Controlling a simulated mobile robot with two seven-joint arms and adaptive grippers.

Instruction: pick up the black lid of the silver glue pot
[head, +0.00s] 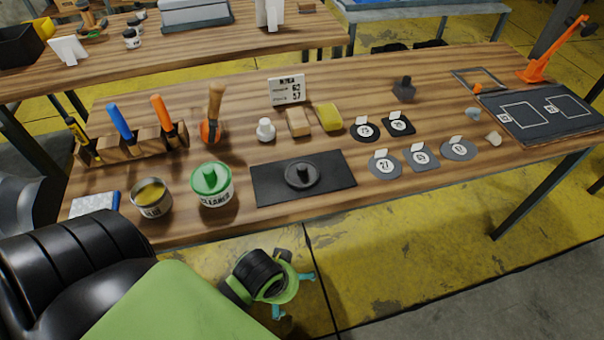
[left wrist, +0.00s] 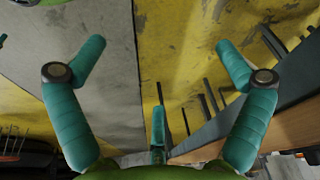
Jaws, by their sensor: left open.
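The black lid (head: 302,174), round with a raised knob, lies on a black rectangular mat (head: 262,186) near the table's front edge. The silver glue pot (head: 152,207) stands uncovered to the left, with amber glue showing inside. My left gripper (head: 293,293) is in front of the table, over the yellow floor, below and apart from the lid. Its teal fingers are spread and empty in the left wrist view (left wrist: 160,60). The lid does not show in that view. My right gripper is not seen.
A white cleaner can (head: 214,194) with a green lid stands between the pot and the mat. A tool rack (head: 145,146), a scraper (head: 211,128), a sponge (head: 329,117) and round patches (head: 385,165) surround the mat. The table's front edge lies between gripper and lid.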

